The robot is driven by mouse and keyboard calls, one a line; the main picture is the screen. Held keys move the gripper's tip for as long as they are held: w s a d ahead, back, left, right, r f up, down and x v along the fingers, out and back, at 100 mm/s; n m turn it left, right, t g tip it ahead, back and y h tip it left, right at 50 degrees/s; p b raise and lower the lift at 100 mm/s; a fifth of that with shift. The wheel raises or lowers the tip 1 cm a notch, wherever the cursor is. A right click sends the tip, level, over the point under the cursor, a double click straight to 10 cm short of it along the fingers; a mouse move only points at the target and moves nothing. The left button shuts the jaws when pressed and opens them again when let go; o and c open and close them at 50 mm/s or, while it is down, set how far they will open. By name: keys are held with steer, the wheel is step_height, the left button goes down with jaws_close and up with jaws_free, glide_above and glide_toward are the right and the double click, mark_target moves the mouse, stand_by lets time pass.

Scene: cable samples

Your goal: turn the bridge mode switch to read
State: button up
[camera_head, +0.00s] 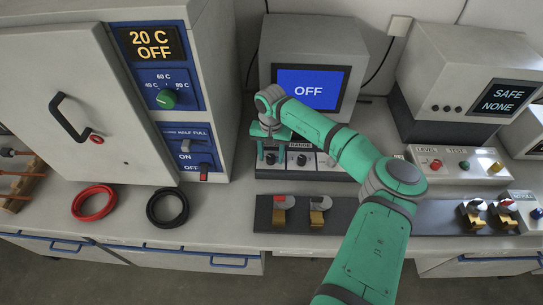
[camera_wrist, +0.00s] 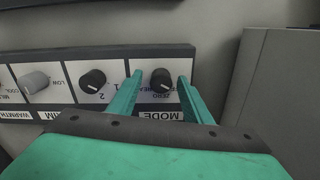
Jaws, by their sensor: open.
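The bridge is a grey box with a blue screen (camera_head: 308,88) reading OFF and a low knob panel (camera_head: 310,173) in front. The mode switch is a black round knob (camera_wrist: 161,79) at the right end of the panel in the wrist view, near the MODE label (camera_wrist: 183,115). Small lettering beside it is partly hidden by a finger. My gripper (camera_wrist: 160,76) is open, with one finger on each side of this knob; contact cannot be told. In the head view my gripper (camera_head: 270,155) is at the panel's left end.
Another black knob (camera_wrist: 93,80) and a grey knob (camera_wrist: 36,82) are on the same panel. A cabinet (camera_head: 85,100) stands left, with red (camera_head: 93,203) and black (camera_head: 167,207) cable coils before it. A dark tray (camera_head: 262,212) lies in front.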

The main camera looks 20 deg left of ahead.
steer(key=shift+w+a+f, duration=0.1)
steer(key=shift+f, duration=0.15)
steer(key=shift+w, duration=0.1)
steer(key=c, duration=0.4)
steer(key=shift+a, duration=0.1)
steer(key=c, duration=0.7)
steer(key=shift+o, duration=0.2)
